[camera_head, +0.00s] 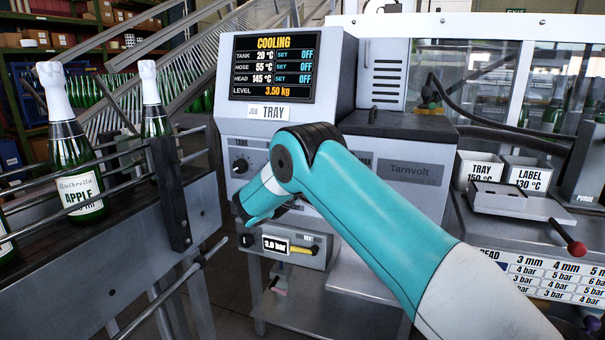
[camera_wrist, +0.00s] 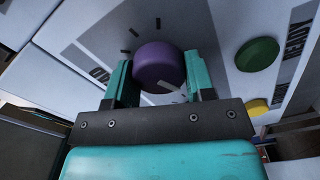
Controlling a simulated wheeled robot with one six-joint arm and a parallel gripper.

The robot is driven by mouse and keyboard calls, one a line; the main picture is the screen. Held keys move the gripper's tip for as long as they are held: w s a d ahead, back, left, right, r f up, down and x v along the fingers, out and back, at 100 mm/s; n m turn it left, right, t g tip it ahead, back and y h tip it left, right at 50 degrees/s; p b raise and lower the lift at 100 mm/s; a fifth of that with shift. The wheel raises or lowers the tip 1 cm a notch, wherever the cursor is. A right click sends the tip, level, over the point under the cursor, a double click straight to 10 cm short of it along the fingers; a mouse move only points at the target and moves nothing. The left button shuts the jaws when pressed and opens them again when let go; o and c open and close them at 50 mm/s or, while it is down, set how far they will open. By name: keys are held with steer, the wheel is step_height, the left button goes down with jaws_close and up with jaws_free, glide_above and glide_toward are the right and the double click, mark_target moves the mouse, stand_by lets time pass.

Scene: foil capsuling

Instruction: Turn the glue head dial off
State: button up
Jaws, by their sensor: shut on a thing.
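The purple dial (camera_wrist: 160,65) sits on the pale panel in the wrist view, with tick marks around it. My gripper (camera_wrist: 162,72) is shut on this dial, one teal finger on each side. A pale mark shows at the dial's lower right; its exact setting is hard to read. In the head view my arm hides the dial and fingertips. The glue unit's screen (camera_head: 273,67) reads COOLING, with tank 20, hose 55 and head 145 °C, and all three SET fields reading OFF. The black tank dial (camera_head: 240,166) is visible left of my arm.
A green button (camera_wrist: 257,54) and a yellow one (camera_wrist: 257,107) sit right of the purple dial. A pressure unit (camera_head: 290,246) reading 3.0 bar is below. Bottles (camera_head: 75,150) stand on the conveyor at left. Two labelled bins (camera_head: 480,169) stand at right.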

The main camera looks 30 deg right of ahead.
steer(key=shift+f+n, duration=0.15)
steer(key=shift+n, duration=0.45)
steer(key=o, duration=0.9)
steer(key=b+v, duration=0.8)
steer(key=v, duration=0.9)
steer(key=shift+s+a+b, duration=0.2)
steer(key=shift+b, duration=0.15)
